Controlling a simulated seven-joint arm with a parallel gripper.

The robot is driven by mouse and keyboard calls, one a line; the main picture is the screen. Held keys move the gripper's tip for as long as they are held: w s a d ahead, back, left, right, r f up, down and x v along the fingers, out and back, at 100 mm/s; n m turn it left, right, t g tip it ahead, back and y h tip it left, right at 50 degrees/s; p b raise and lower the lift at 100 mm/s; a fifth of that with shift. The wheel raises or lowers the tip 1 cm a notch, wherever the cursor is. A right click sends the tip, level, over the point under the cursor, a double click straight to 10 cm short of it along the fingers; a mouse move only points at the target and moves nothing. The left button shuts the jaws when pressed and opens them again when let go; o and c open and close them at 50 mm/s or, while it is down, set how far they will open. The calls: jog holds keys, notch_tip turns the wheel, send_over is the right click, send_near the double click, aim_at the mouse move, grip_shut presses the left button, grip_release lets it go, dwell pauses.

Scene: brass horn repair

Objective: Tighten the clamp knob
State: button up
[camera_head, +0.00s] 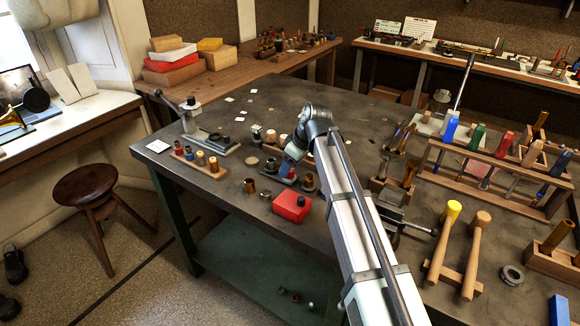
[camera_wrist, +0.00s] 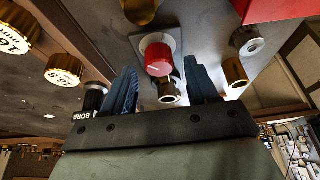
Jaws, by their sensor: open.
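The clamp knob (camera_wrist: 158,62) is a small red cap with a pale ring behind it on a grey plate, in the wrist view. A metal stem (camera_wrist: 168,92) with a hollow end shows just below it. My gripper (camera_wrist: 163,82) is open, with one blue-grey finger on each side of the knob and a gap to each. In the head view my gripper (camera_head: 288,167) is low over the bench among small parts; a spot of red shows there, but the arm hides most of the knob and clamp.
A red box (camera_head: 292,207) stands just in front of my gripper. Brass and dark cylinders (camera_head: 250,186) stand close on the left, and a wooden block of plugs (camera_head: 200,160) lies further left. Mallets (camera_head: 445,235) and tool racks fill the right. The bench's back middle is mostly clear.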

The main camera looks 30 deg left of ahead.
jog(key=shift+a+f, duration=0.2)
jog(key=shift+f, duration=0.2)
jog(key=c, duration=1.1)
